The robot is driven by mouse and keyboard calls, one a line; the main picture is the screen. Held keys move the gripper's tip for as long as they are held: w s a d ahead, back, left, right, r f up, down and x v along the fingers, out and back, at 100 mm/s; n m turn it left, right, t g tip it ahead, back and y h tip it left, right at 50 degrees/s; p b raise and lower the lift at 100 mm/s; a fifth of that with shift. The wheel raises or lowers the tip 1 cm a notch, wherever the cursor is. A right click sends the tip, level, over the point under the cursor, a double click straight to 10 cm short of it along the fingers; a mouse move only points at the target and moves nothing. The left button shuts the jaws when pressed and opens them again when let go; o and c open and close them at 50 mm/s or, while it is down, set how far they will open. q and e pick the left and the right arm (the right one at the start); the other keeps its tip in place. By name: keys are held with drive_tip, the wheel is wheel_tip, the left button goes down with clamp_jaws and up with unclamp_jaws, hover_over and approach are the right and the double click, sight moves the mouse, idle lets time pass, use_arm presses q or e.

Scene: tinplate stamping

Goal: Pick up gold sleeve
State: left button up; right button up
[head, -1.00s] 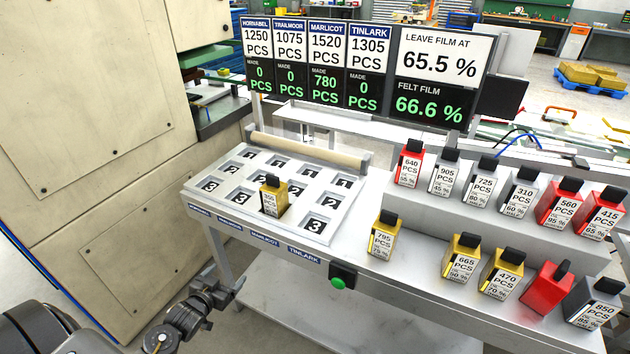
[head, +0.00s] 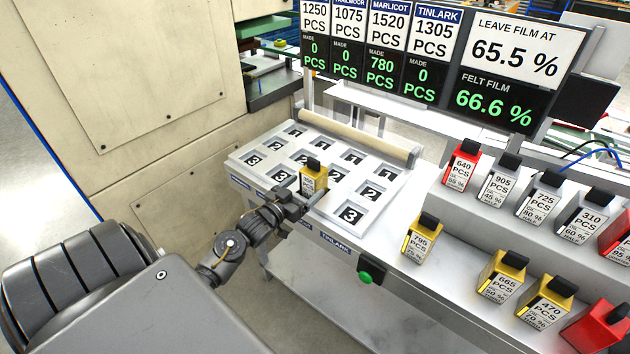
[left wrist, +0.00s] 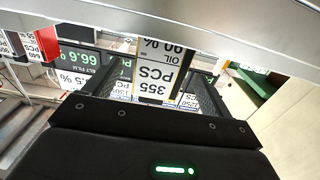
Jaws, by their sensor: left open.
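A gold sleeve (head: 314,178) with a black top stands upright in a pocket of the white numbered tray (head: 262,142). Its label reads 355 PCS and OIL 90 % in the left wrist view (left wrist: 157,80), where it appears upside down. My left gripper (head: 301,199) is open at the sleeve's near side. In the left wrist view the sleeve lies between its two dark fingers, and I see no firm contact. The sleeve's lower part is partly hidden by the gripper. My right gripper is not in view.
More gold sleeves stand on the bench to the right: 795 (head: 421,240), 665 (head: 502,277) and 470 (head: 546,303). Red and grey ones stand on a raised step behind. A roller (head: 355,137) borders the tray's back. A green button (head: 366,277) sits on the front edge.

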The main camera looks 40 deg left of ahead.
sight(314, 176)
use_arm(q)
drive_tip(key=shift+w+r, duration=0.15)
drive_tip(key=w+p, duration=0.2)
drive_tip(key=w, duration=0.3)
drive_tip(key=shift+s, duration=0.1)
drive_tip(key=c, duration=1.6)
drive_tip(key=shift+a, duration=0.1)
drive_tip(key=shift+c, duration=0.2)
drive_tip(key=shift+r+b, duration=0.35)
drive_tip(key=shift+r, duration=0.2)
drive_tip(key=s+d+r, duration=0.1)
drive_tip(key=r, duration=0.1)
drive_tip(key=s+r, duration=0.1)
drive_tip(key=r, duration=0.2)
drive_tip(key=s+d+r+b, duration=0.1)
drive_tip(key=s+r, duration=0.1)
drive_tip(key=shift+d+r, duration=0.3)
drive_tip(key=s+d+r+b, duration=0.1)
drive_tip(key=s+d+r, duration=0.3)
drive_tip(key=s, duration=0.4)
drive_tip(key=shift+d, duration=0.35)
